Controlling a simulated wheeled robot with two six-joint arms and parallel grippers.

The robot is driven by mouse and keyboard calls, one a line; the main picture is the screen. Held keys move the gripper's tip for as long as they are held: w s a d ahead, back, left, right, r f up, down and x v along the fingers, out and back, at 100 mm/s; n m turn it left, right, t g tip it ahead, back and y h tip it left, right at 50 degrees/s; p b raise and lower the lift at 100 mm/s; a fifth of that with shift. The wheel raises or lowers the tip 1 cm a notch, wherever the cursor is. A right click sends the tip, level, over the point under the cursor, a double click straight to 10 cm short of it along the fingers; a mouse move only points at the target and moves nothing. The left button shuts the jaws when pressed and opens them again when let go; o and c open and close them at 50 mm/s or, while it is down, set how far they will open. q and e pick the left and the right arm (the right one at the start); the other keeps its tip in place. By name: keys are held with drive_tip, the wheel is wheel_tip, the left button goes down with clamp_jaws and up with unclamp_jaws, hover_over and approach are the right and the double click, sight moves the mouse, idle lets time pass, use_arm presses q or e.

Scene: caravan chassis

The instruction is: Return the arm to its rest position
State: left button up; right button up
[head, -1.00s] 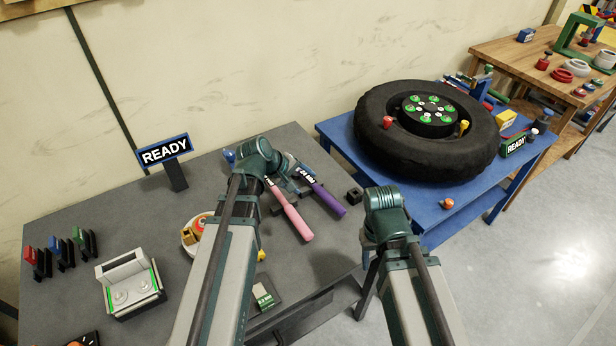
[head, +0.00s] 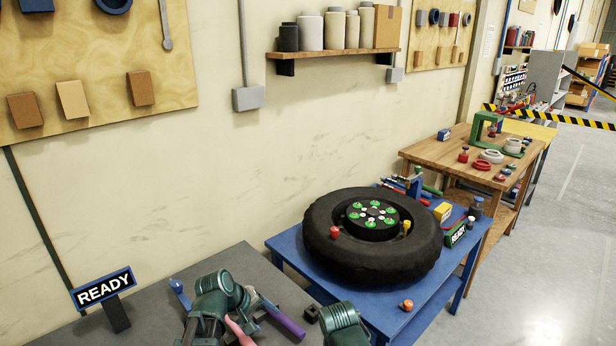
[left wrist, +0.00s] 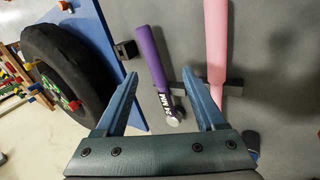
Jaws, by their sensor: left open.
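My left gripper (left wrist: 160,76) is open and empty, pointing down over the grey table in the left wrist view. A purple-handled tool (left wrist: 150,55) with a dark label lies on the table below, showing between the fingers. A pink-handled tool (left wrist: 216,45) lies to its right. In the head view my left arm comes up at the bottom, its wrist over the table, beside the purple handle (head: 284,324) and pink handle (head: 240,332); the jaws are mostly hidden there. My right arm shows only as a teal joint at the bottom edge; its gripper is out of sight.
The grey table (head: 150,312) bears a READY sign (head: 102,289) on the left. A black tyre (head: 320,250) lies on a blue table (head: 290,243) to the right. A wooden bench (head: 440,155) stands behind it. The floor at right is clear.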

use_arm(q)
drive_tip(key=s+d+f+m+g+y, duration=0.1)
drive_tip(key=s+d+m+g+y, duration=0.1)
drive_tip(key=s+d+m, duration=0.2)
drive_tip(key=s+d+f+m+g+y, duration=0.1)
drive_tip(key=s+d+m+g+y, duration=0.1)
drive_tip(key=s+m, duration=0.5)
drive_tip(key=s+d+y, duration=0.1)
drive_tip(key=s+d, duration=0.1)
drive_tip(key=s, duration=0.2)
drive_tip(key=shift+s+d+f+g+y, duration=0.3)
drive_tip(key=shift+d+f, duration=0.1)
